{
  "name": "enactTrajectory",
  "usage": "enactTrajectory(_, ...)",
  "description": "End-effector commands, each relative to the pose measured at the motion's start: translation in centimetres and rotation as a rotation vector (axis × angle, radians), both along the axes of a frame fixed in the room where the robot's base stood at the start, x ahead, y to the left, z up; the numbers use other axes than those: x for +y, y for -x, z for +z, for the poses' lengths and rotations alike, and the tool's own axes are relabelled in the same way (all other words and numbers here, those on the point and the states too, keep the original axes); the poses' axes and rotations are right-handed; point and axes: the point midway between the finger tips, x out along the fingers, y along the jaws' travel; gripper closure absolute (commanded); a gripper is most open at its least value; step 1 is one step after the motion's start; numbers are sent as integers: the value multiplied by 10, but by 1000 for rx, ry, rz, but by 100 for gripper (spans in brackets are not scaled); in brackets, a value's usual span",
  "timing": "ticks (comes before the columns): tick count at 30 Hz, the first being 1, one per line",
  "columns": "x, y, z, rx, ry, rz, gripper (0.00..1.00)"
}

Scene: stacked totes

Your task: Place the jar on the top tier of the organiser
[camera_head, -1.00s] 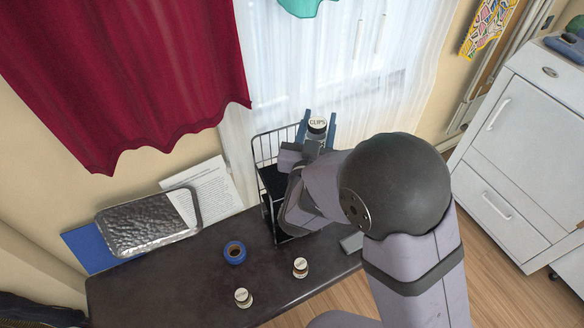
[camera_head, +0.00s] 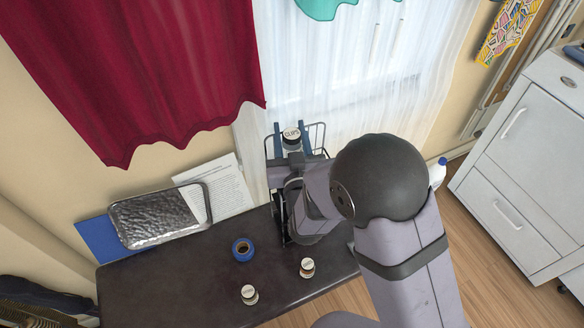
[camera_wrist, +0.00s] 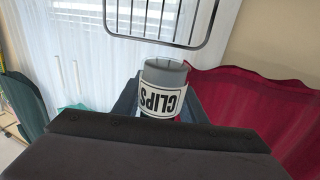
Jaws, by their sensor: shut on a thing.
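The jar (camera_head: 291,137) has a white label reading CLIPS and a dark band. My gripper (camera_head: 291,142) is shut on it, with blue fingers on either side. In the wrist view the jar (camera_wrist: 163,88) shows a grey end and the label upside down between the fingers. The organiser (camera_head: 317,133) is a dark wire rack standing at the back of the dark table. In the head view the jar appears over the rack's upper part. In the wrist view a wire rim (camera_wrist: 160,22) shows beyond the jar, with a gap between them. My arm hides much of the organiser.
Two small lidded jars (camera_head: 250,294) (camera_head: 307,267) and a blue tape roll (camera_head: 243,249) stand on the dark table (camera_head: 180,290). A metal tray (camera_head: 160,218) and papers lean at the back left. Curtains hang close behind the organiser.

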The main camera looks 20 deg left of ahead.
Motion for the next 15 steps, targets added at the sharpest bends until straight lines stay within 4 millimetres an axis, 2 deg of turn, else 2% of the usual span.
enactTrajectory(1, 0, 0, -13, 4, 4, 0, 88)
enactTrajectory(9, 0, 0, -64, 2, 2, 1, 88)
enactTrajectory(15, 0, 0, -86, 0, -1, 0, 88)
